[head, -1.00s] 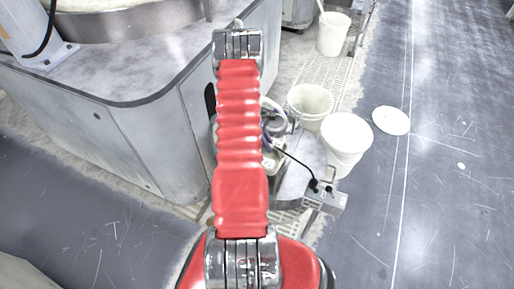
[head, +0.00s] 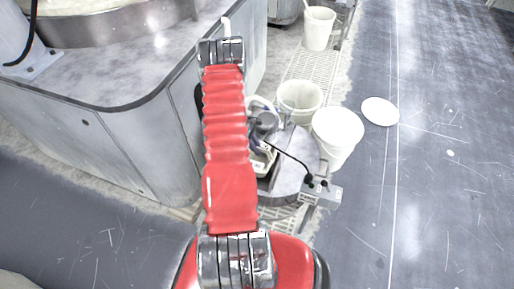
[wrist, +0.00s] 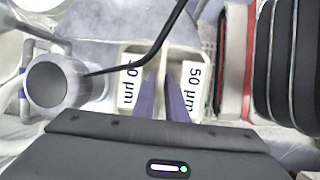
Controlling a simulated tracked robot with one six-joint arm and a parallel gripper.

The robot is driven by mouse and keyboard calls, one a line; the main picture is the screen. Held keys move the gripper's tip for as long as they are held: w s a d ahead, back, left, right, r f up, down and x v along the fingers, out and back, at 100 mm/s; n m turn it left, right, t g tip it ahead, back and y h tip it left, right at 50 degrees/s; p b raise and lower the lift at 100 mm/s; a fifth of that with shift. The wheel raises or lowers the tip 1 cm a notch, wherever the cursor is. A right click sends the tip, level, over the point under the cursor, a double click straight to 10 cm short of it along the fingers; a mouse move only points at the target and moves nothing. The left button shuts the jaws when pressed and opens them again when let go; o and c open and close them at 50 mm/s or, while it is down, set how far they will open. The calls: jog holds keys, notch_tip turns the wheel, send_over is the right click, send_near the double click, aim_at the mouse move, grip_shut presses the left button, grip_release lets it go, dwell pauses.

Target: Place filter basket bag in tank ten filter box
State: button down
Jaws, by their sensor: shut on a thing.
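A cream box (wrist: 140,118) with a divider shows in the wrist view. Its right label reads "50 µm"; the left label is partly cut and ends in "0 µm". My gripper (wrist: 163,82) shows as two purple fingers close together over the box, between the labels. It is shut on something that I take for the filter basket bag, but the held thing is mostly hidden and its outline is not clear. In the head view, part of a cream box (head: 263,160) shows beside my red arm, which hides the gripper.
A black cable (wrist: 145,58) crosses over the box, with a grey cylinder (wrist: 58,80) left of it. White buckets (head: 336,130) (head: 300,97) stand by a walkway grating, and a white lid (head: 380,111) lies on the floor. A grey cabinet (head: 120,140) stands left. Floor to the right is clear.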

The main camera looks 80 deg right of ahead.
jog(key=shift+f, duration=3.45)
jog(key=c, duration=1.7)
grip_release()
jog(key=v, duration=1.3)
jog(key=shift+w+a+r, duration=0.1)
jog(key=shift+r, duration=0.15)
